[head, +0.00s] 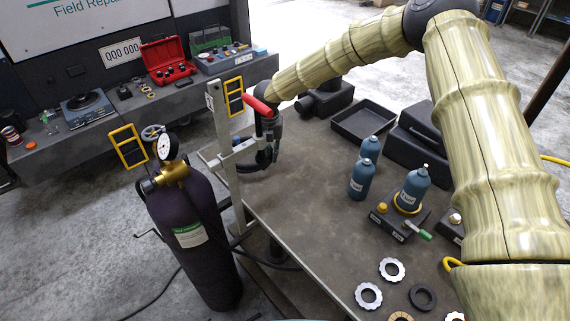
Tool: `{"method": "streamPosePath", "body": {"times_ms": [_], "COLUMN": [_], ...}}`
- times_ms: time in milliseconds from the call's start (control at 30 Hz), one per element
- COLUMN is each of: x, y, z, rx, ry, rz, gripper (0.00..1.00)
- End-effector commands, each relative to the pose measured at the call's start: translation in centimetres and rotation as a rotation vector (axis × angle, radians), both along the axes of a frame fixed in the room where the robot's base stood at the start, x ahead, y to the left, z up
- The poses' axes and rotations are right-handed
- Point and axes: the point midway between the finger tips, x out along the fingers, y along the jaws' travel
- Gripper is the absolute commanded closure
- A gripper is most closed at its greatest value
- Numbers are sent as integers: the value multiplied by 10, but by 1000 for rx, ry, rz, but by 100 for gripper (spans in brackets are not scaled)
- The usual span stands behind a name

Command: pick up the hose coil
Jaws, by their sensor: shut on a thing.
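My gripper (268,143) is at the far left end of the workbench, just right of an upright grey metal post. It points down and is shut on a dark hose coil (252,168), which shows as a small dark loop below the fingers. The post and the gripper hide part of the coil. I cannot tell whether the coil touches the post or the bench top. A red part (259,106) shows beside my wrist.
The grey post (222,135) and a dark gas cylinder (190,235) with a gauge stand left of the bench (300,205). Blue bottles (362,178), a black tray (364,120) and several rings (369,295) occupy the right and front. The bench's middle is clear.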

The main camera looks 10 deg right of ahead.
Motion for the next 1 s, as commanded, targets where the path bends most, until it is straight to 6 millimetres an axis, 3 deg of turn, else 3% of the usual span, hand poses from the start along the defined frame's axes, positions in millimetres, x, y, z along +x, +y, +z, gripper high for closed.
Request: {"method": "streamPosePath", "body": {"times_ms": [200,500,700,1000], "x": [43,85,99,104], "y": [29,56,66,69], "z": [-3,-2,0,1], "rx": [3,2,2,1], "ry": [-2,-1,-2,0], "rz": [-2,-1,-1,0], "gripper": [100,100,100,100]}}
